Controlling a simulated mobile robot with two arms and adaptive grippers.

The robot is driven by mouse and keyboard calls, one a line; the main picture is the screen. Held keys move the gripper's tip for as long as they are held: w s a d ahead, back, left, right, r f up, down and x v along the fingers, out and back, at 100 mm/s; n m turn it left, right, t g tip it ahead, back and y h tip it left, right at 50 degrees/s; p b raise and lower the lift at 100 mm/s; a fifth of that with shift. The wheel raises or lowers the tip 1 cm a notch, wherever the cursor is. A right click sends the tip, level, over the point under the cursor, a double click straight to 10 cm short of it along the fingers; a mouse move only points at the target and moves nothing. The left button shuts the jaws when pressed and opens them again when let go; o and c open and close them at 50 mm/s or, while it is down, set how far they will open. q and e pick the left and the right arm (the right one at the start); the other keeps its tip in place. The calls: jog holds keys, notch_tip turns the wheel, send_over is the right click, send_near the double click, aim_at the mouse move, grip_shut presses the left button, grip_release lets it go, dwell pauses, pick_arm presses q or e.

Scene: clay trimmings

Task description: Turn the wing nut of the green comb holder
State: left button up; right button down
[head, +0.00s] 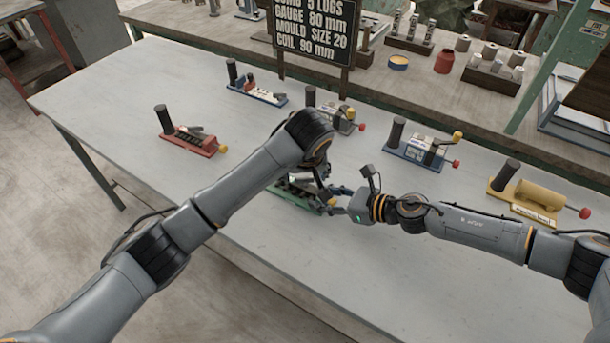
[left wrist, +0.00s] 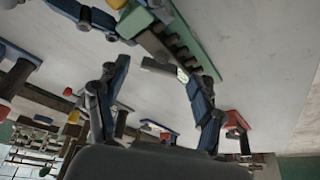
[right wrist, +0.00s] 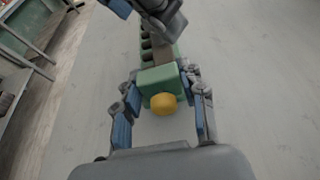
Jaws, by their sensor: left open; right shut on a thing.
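The green comb holder (head: 296,192) lies on the grey table in the head view, partly hidden by my left arm. Its green rail and dark slots show at the top of the left wrist view (left wrist: 192,32). In the right wrist view my right gripper (right wrist: 158,78) is shut on the holder's green end block (right wrist: 160,76), with a yellow knob (right wrist: 164,103) between the fingers. My left gripper (left wrist: 156,72) is open at the holder's other part. A small grey metal piece (left wrist: 160,67) lies between its fingers; I cannot tell whether it is the wing nut.
A red holder (head: 190,140) lies to the left. Blue (head: 265,96), grey (head: 338,117) and blue-and-white (head: 416,152) holders and a yellow one (head: 527,204) stand farther back and right. A sign (head: 313,30) stands at the far edge. The near table is clear.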

pick_arm(q)
jog(key=shift+w+f, duration=0.2)
jog(key=shift+f, duration=0.35)
jog(key=c, duration=1.2)
jog(key=shift+o, duration=0.2)
